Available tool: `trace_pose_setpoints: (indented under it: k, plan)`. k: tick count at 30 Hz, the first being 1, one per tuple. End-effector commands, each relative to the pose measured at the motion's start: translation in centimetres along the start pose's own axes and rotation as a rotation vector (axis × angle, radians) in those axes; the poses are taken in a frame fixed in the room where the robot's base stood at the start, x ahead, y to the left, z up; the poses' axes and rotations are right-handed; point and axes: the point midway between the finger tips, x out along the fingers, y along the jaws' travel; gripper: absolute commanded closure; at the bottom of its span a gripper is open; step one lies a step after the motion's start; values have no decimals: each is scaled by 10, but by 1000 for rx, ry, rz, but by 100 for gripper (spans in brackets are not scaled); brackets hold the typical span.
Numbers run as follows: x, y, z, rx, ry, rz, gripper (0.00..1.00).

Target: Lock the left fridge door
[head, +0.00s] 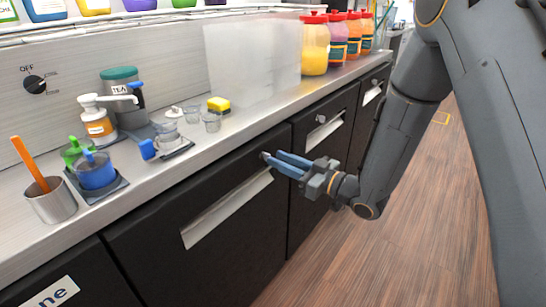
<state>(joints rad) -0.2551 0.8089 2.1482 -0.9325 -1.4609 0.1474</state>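The left fridge door (150,241) is a black panel under the steel counter, with a long pale handle recess (228,208). It looks closed. My gripper (274,160) reaches in from the right, its two blue fingers pointing left at the door's upper right corner. A small part of what looks like the door's lock (264,155) shows at the fingertips; the rest is hidden. The fingers lie close together with a narrow gap. I cannot tell whether they touch or grip the lock. The neighbouring door (322,140) has a silver lock (320,118) at its top.
The counter above holds a metal cup with an orange handle (50,202), blue and green pump jars (96,170), a yellow sponge (219,104) and several red-lidded bottles (314,46). A labelled black front (82,275) is at lower left. The wooden floor (360,262) is clear.

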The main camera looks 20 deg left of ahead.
Motion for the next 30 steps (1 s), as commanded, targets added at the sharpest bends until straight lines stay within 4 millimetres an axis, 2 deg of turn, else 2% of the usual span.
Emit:
trace_pose_setpoints:
  k: [1,6,17,22,30]
  plan:
    - [9,-1,-1,0,1,-2,77]
    - [26,0,0,0,0,0,77]
    - [33,0,0,1,-1,2,77]
    - [33,0,0,1,-1,2,100]
    - [33,0,0,12,-1,2,100]
